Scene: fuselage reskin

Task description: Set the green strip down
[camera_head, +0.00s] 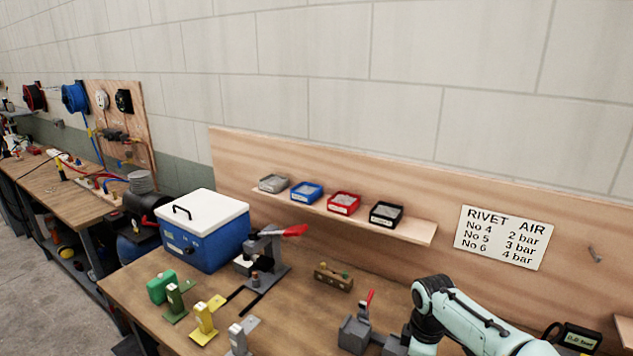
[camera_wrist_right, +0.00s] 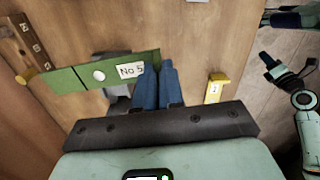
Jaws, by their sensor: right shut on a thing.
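The green strip (camera_wrist_right: 65,79) shows in the right wrist view, with a white round spot, a dark line across it and a "No 5" label. My right gripper (camera_wrist_right: 157,72) has its blue fingers shut on the strip's right end, beside the label. A grey object (camera_wrist_right: 115,92) lies partly hidden under the strip. I cannot tell whether the strip touches it or the bench. The strip and my right gripper are not visible in the head view. At the right wrist view's right edge is what looks like my left gripper (camera_wrist_right: 277,70), too small to read.
The workbench (camera_head: 130,291) carries green (camera_head: 174,300), yellow (camera_head: 205,322) and grey (camera_head: 238,340) stands at its left front. A blue cooler (camera_head: 212,240), a red-handled press (camera_head: 262,262) and a wooden block (camera_head: 333,277) stand behind. A shelf (camera_head: 415,232) holds several small bins.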

